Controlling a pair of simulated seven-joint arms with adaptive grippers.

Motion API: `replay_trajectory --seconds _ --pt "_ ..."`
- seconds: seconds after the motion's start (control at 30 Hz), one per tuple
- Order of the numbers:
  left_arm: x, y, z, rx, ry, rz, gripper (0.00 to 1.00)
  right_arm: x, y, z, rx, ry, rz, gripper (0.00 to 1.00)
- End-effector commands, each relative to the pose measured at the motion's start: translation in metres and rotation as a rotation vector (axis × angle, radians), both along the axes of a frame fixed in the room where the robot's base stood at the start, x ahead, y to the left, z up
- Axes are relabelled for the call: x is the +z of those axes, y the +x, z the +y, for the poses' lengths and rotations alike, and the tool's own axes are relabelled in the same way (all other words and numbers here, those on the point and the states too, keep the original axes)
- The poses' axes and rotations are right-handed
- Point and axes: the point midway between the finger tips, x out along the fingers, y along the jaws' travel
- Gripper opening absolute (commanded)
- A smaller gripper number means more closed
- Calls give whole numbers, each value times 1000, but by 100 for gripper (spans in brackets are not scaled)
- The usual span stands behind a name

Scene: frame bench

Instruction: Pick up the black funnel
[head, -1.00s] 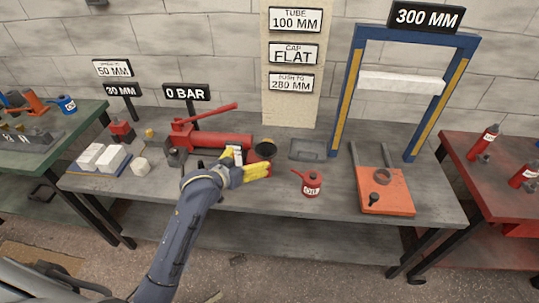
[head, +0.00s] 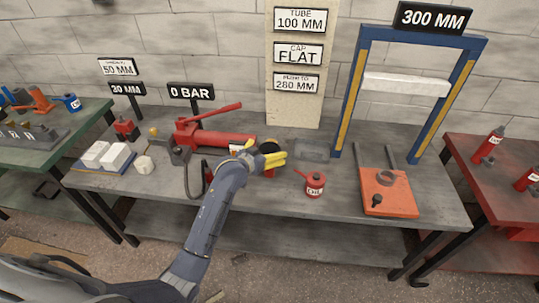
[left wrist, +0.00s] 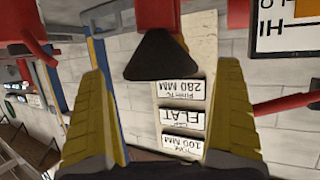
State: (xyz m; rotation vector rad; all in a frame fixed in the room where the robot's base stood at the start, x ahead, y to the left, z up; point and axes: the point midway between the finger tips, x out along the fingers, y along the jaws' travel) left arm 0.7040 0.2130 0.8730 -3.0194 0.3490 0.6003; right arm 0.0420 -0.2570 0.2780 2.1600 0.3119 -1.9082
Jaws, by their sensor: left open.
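The black funnel (head: 268,147) stands on the bench, wide mouth up, with its narrow end down at a red body. In the left wrist view, which is upside down, the funnel (left wrist: 162,58) shows as a dark cone beyond and between the yellow fingers. My left gripper (head: 277,160) is open at the near side of the funnel, and its fingers partly hide the funnel in the head view. In the left wrist view, the open fingers (left wrist: 162,78) show clear gaps on both sides of the cone. My right gripper is not in view.
A red hand pump (head: 220,138) with a raised lever lies left of the funnel. A red oil can (head: 315,184) stands to the right, and a grey tray (head: 312,150) behind. A blue press frame (head: 345,95) and an orange plate (head: 388,198) are farther right.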

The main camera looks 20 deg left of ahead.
Motion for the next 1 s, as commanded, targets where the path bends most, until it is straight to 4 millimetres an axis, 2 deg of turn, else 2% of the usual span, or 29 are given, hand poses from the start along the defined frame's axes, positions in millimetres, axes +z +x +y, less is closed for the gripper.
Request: replay_trajectory --seconds 0.1,0.3,0.63,1.0 --pt "-6 13 -3 0 -1 0 100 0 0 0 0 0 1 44" --pt "-12 27 -6 0 -1 0 100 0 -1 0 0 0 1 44" --pt "-14 29 -6 0 0 0 100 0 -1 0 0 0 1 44" --pt "-13 29 -6 0 0 0 57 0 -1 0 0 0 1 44"
